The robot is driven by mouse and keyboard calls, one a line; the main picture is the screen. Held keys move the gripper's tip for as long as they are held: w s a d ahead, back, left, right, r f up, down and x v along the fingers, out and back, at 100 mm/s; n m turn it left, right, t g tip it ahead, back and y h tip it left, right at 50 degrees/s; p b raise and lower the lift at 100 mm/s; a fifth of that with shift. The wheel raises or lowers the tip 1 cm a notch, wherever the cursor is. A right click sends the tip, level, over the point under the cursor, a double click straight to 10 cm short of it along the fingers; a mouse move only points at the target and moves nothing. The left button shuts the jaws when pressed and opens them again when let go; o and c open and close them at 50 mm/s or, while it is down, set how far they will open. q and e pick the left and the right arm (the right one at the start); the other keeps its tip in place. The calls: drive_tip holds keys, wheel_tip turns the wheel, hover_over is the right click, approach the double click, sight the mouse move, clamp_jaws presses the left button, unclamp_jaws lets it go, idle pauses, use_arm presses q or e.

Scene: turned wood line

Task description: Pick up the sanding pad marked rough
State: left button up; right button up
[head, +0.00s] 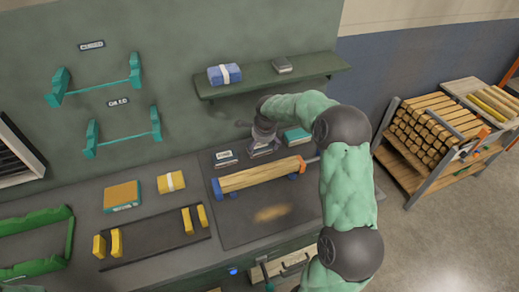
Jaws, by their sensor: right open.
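My right arm reaches up from the lower right, and its gripper (263,150) is open at the back of the bench, pointing down behind a turned wood piece. A small dark block with a pale label (225,158) lies just left of the gripper. A teal-sided block (298,137) lies just right of it, partly behind my arm. Their markings are too small to read, so I cannot tell which pad is marked rough. What lies directly under the fingers is hidden or unclear. My left gripper is not in view.
A shelf (285,78) with a blue bundle (225,74) overhangs behind. An orange-topped block (122,196) and a yellow banded bundle (171,182) sit left. A wood rack (430,130) stands right.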

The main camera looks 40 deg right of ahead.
sight(262, 149)
drive_tip(key=shift+d+f, duration=0.15)
drive_tip(key=shift+f, duration=0.3)
drive_tip(key=b+x, duration=0.1)
drive_tip(key=x, duration=0.3)
drive_tip(key=shift+d+f, duration=0.15)
drive_tip(key=shift+d, duration=0.05)
drive_tip(key=c, duration=1)
